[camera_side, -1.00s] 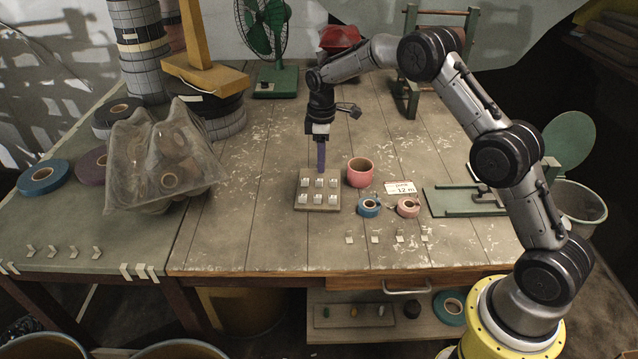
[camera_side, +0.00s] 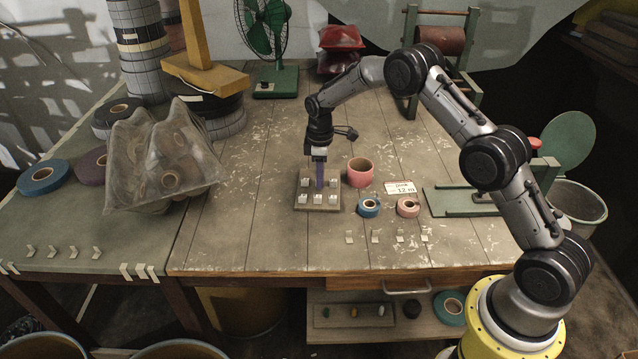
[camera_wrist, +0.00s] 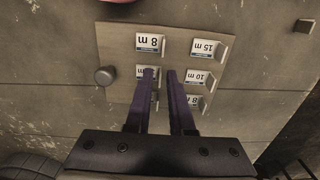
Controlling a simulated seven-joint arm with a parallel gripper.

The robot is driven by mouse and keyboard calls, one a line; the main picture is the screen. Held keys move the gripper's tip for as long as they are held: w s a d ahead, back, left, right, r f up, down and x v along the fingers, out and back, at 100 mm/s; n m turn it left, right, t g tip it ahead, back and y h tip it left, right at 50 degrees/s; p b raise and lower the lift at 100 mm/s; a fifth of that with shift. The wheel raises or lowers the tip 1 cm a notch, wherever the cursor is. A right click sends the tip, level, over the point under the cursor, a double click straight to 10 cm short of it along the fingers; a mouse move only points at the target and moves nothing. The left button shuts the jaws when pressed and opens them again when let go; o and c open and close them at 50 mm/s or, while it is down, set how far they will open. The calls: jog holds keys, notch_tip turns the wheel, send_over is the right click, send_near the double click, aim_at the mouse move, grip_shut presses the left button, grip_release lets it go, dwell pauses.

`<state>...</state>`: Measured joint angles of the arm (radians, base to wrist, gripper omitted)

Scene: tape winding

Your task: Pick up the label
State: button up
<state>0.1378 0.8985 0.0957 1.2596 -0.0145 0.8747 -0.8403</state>
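Small white labels with metre lengths sit in two rows on a flat board (camera_side: 318,206) on the bench. In the wrist view, an 8 m label (camera_wrist: 150,42), a 15 m label (camera_wrist: 207,47) and a 10 m label (camera_wrist: 199,77) are readable upside down. My gripper (camera_side: 319,187) points down over the board among the labels. I cannot tell whether the tips touch the board.
A pink roll (camera_side: 360,172) stands right of the board. Bench between package and board is clear.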

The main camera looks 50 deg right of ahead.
grip_shut()
jog(key=shift+r, duration=0.1)
jog(key=shift+r, duration=0.6)
jog(key=s+a+r, duration=0.2)
jog(key=s+r, duration=0.9)
jog(key=s, duration=0.3)
jog(key=shift+r, duration=0.3)
jog(key=shift+r, duration=0.8)
jog(key=shift+r, duration=0.35)
jog(key=shift+r, duration=0.6)
